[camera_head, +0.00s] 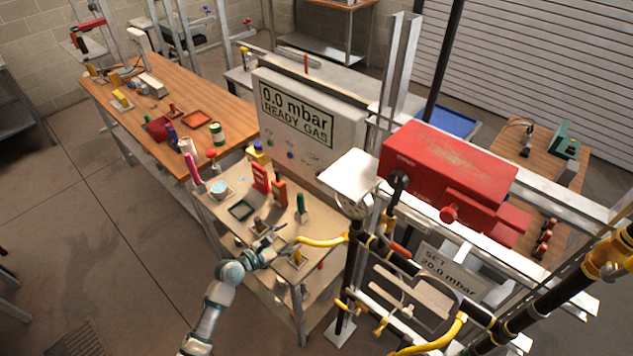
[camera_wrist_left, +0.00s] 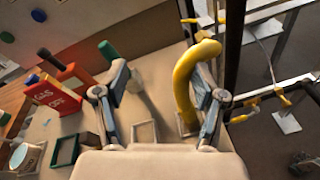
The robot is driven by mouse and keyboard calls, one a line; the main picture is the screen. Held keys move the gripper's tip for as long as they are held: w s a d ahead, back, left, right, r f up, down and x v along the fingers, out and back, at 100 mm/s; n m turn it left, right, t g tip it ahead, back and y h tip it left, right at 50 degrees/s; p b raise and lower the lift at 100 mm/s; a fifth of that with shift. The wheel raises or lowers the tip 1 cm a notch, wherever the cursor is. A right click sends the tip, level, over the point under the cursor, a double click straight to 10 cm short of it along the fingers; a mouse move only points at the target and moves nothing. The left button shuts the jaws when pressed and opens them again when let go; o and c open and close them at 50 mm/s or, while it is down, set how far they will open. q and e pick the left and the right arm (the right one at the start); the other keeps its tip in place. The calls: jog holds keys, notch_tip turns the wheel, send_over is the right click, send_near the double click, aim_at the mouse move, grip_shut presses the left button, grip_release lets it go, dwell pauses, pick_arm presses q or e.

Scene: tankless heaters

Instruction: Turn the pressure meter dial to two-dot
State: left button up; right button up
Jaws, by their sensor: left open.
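A grey-white panel (camera_head: 345,130) shows "0.0 mbar READY GAS", with small knobs below the text, one of them blue (camera_head: 290,155). A round gauge (camera_head: 353,205) sits under a white plate. I cannot tell which of these is the pressure meter dial, and no two-dot mark is legible. My left gripper (camera_head: 284,240) is open above the small bench, beside the end of a curved yellow pipe (camera_head: 320,242). In the left wrist view the left gripper (camera_wrist_left: 163,78) has its fingers spread, with the yellow pipe (camera_wrist_left: 186,85) near the right finger; contact is unclear.
The small bench (camera_head: 225,185) carries red, orange and green items close to the gripper. A red box (camera_head: 450,170) with a black knob stands on the metal frame at right. Black and yellow pipes and a "SET 20.0 mbar" sign (camera_head: 447,272) crowd the lower right.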

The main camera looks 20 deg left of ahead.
pick_arm(q)
jog(key=w+a+r+n+t, duration=0.3)
jog(key=a+r+n, duration=0.1)
jog(key=r+n, duration=0.2)
jog(key=x, duration=1.7)
jog(key=shift+w, duration=0.25)
jog(key=shift+f, duration=0.15)
jog(key=c, duration=1.1)
